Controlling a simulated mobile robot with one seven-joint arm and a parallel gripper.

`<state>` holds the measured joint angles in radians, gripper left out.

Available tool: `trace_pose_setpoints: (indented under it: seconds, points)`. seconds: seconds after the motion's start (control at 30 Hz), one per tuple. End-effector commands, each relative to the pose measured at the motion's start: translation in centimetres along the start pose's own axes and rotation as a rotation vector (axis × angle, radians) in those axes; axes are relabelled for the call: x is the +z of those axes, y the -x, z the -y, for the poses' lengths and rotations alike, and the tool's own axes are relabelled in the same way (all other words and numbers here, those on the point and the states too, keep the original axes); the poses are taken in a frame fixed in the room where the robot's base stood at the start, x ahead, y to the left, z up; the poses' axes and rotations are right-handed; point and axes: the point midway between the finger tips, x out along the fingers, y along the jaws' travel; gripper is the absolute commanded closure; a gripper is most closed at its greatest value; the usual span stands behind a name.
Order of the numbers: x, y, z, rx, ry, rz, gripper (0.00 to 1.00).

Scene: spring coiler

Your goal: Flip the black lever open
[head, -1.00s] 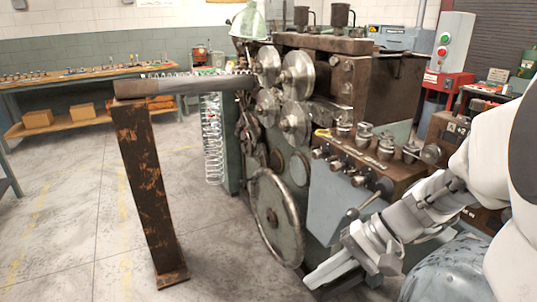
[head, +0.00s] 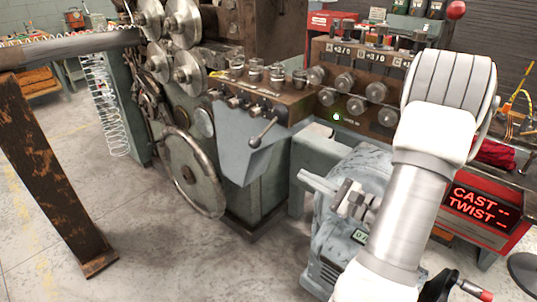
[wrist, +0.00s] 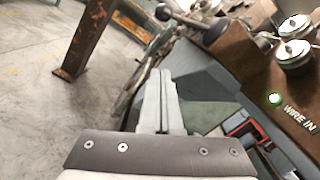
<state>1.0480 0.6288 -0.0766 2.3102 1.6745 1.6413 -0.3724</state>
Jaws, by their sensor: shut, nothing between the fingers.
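A lever with a dark ball knob (head: 256,142) sticks out from the front of the grey coiler panel, its rod slanting down and left from its pivot. It also shows near the top of the wrist view, with the dark ball (wrist: 164,12) at its left end. I cannot tell for certain that this is the black lever named. My gripper (head: 303,176) is shut and empty, to the right of the lever and lower in the head view, apart from it. In the wrist view my fingers (wrist: 160,74) lie together and point up toward the lever, with a gap between.
A large handwheel (head: 190,172) stands left of the lever. Knobs and a green WIRE IN lamp (head: 336,116) sit on the brown panel at right. A rusty post (head: 50,170) stands at left. Concrete floor is clear in front.

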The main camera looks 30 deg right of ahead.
Motion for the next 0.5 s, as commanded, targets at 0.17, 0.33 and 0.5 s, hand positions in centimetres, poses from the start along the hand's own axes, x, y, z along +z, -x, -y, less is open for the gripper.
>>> trace_pose_setpoints:
  seconds: [0.17,0.33,0.5]
  points:
    - [0.0,-0.7,-0.1,0.004,0.002,0.001,1.00]
    - [0.0,-3.3,-0.2,0.006,0.004,0.004,1.00]
    - [0.0,-7.0,-0.2,0.007,0.003,0.005,1.00]
